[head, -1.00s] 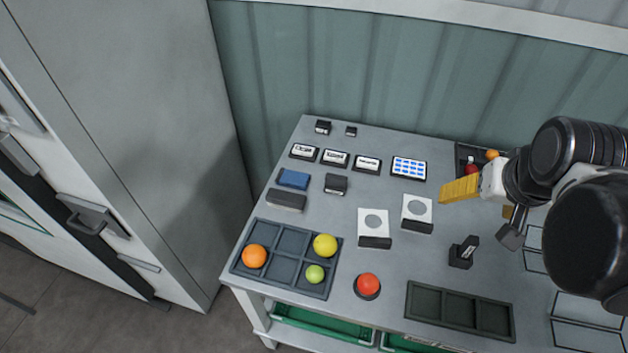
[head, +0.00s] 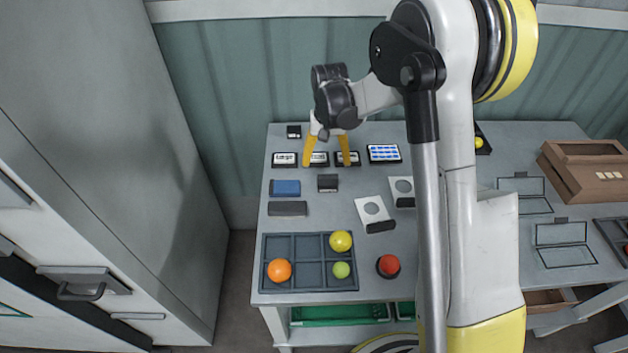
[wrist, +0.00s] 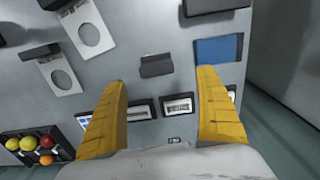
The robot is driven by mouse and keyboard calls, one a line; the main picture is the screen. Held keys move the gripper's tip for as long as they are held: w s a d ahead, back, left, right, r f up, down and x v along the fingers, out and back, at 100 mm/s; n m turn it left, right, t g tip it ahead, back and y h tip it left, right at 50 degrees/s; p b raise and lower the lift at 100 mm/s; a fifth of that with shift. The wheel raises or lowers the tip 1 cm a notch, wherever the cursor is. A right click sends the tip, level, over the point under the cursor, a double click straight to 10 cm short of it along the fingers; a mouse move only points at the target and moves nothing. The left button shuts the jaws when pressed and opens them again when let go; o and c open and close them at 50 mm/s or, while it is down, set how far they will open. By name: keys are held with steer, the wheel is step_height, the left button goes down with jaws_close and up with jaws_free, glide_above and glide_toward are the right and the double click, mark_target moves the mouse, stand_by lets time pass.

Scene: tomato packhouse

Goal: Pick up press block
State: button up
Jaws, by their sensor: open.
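A small dark block (head: 327,183) lies on the grey table, right of a flat blue block (head: 285,187) and behind a long dark grey block (head: 288,208). No label shows which of these is the press block. My gripper (head: 327,163) is open and empty, its yellow fingers pointing down near the row of labelled plates, just behind the small dark block. In the wrist view the small dark block (wrist: 157,66) lies just ahead of the gap between my fingertips (wrist: 163,78). The blue block (wrist: 218,49) is beyond the right fingertip.
A divided tray (head: 262,263) holding an orange, a yellow and a green ball is at the front left. A red button (head: 388,266) is beside it. A tall cabinet stands left of the table.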

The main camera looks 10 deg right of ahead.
mark_target(328, 176)
steer(key=f+b, duration=0.1)
steer(key=f, duration=0.2)
steer(key=f+b, duration=0.1)
steer(key=f, duration=0.3)
steer(key=f+b, duration=0.2)
steer(key=f, duration=0.1)
steer(key=shift+d+f, duration=0.2)
steer(key=shift+d, duration=0.2)
steer(key=shift+r, duration=0.1)
steer(key=c, duration=1.3)
steer(key=shift+r, duration=0.1)
step_height(328, 176, up, 4)
steer(key=shift+r+p, duration=0.15)
steer(key=shift+p, duration=0.95)
steer(key=d+r+p, duration=0.1)
steer(key=d+r, duration=0.1)
steer(key=d, duration=0.1)
steer(key=s+d+r+p, duration=0.1)
steer(key=d+r, duration=0.1)
steer(key=d, duration=0.2)
steer(key=s+d+r+p, duration=0.1)
steer(key=d+r, duration=0.1)
steer(key=d, duration=0.2)
steer(key=shift+s+d+r, duration=0.15)
steer(key=shift+d+r, duration=0.05)
steer(key=shift+r, duration=0.05)
